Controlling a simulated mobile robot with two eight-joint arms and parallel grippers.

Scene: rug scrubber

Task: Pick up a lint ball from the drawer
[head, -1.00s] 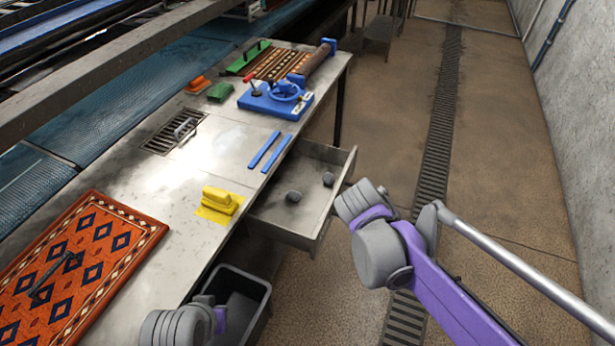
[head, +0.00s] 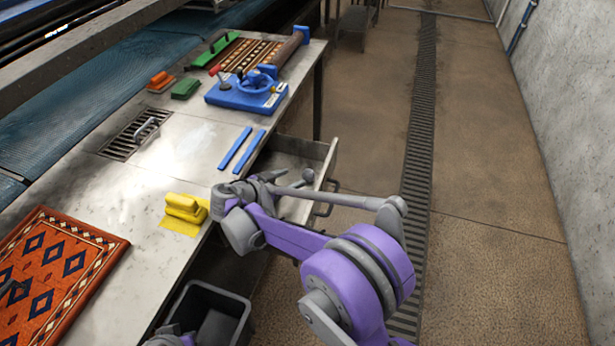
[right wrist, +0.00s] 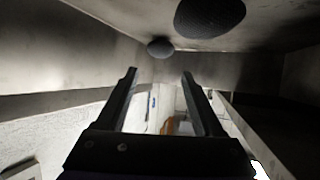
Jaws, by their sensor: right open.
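The open drawer (head: 326,158) juts out from the table's right side in the head view. One grey lint ball (head: 308,175) shows in it, just past my right arm; the arm hides much of the drawer. My right gripper (head: 272,178) is at the drawer, partly hidden by its own wrist. In the right wrist view its two fingers (right wrist: 159,75) are apart with nothing between them. That view shows a large dark lint ball (right wrist: 210,16) and a smaller-looking one (right wrist: 160,47) beyond the fingertips, both apart from them. My left gripper is out of view; only a bit of that arm shows.
The metal table (head: 185,155) holds a yellow brush (head: 184,207), two blue strips (head: 236,149), a blue device (head: 245,95) and a patterned rug (head: 60,262). A dark bin (head: 236,302) stands below the table edge. The floor to the right is clear.

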